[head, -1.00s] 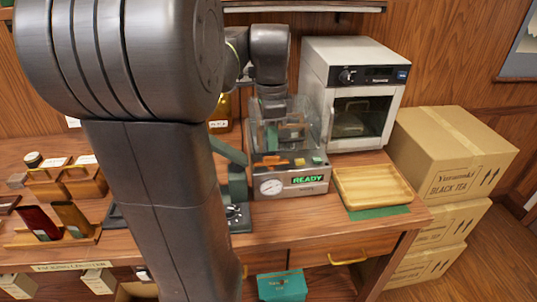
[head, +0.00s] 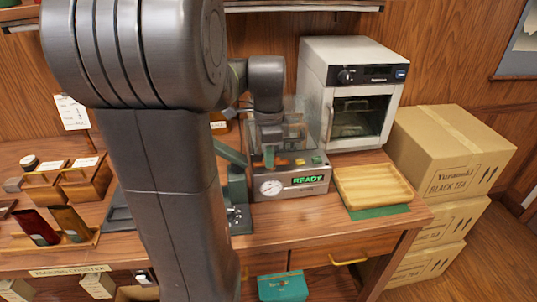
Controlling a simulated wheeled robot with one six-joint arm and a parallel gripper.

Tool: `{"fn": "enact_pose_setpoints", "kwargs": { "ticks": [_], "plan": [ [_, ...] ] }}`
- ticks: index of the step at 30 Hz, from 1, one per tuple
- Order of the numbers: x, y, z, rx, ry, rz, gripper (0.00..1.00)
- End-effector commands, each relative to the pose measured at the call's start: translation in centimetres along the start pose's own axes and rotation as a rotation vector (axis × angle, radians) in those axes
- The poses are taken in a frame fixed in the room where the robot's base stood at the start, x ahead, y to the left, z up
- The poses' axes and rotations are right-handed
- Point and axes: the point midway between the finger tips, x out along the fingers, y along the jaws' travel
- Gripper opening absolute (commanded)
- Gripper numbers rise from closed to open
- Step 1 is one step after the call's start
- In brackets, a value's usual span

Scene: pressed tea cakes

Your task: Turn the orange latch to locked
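The press machine (head: 300,188) stands on the wooden counter with a gauge and a green READY display on its front. A small orange part (head: 283,162), which looks like the latch, shows on its top; its exact position is too small to tell. A clear guard (head: 297,112) rises behind it. My gripper (head: 269,155) points down at the left part of the machine's top, close beside the orange part. I cannot tell whether it touches it. The fingers are small and partly dark, so their opening is unclear.
A white oven (head: 312,85) stands behind right. A wooden tray (head: 375,187) lies right of the machine on a green mat. Cardboard boxes (head: 450,150) are stacked at the far right. Wooden holders (head: 75,180) sit on the left. My arm hides the counter's middle.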

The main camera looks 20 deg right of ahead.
Motion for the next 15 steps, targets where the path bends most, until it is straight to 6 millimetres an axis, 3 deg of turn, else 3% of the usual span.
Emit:
{"fn": "enact_pose_setpoints", "kwargs": {
  "ticks": [8,15],
  "plan": [
    [-0.07,0.04,0.00,-0.029,0.000,0.001,0.00],
    [-0.16,0.11,-0.01,-0.153,0.000,0.001,0.00]
  ]
}}
